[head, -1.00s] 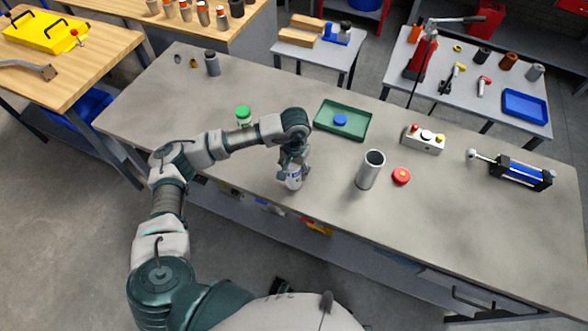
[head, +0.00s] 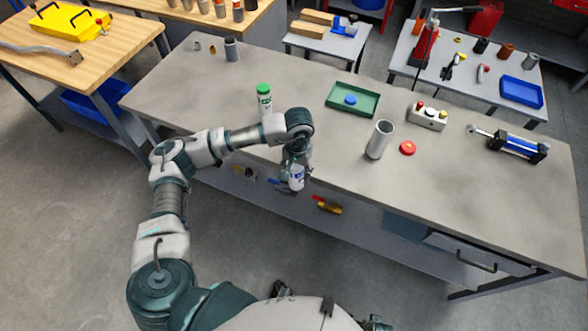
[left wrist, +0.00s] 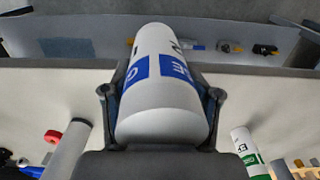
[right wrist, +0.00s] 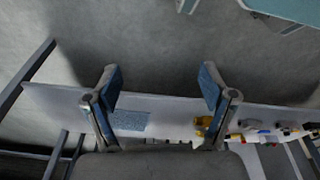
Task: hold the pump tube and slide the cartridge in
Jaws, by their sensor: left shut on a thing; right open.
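My left gripper (head: 296,170) is shut on a white cartridge with a blue label (head: 297,178), held near the table's front edge. In the left wrist view the cartridge (left wrist: 160,85) lies between both fingers. The grey pump tube (head: 380,140) stands upright with its open end up, to the right of the held cartridge and apart from it. It also shows in the left wrist view (left wrist: 68,150). My right gripper (right wrist: 160,85) is open and empty in the right wrist view, with floor and the table's side beyond. It does not show in the head view.
A red cap (head: 407,148) lies right of the tube. A green-capped cartridge (head: 264,99) stands behind my left arm. A green tray (head: 368,108) holds a blue round piece. A button box (head: 427,117) and a blue cylinder (head: 518,146) are farther right. The table's front right is clear.

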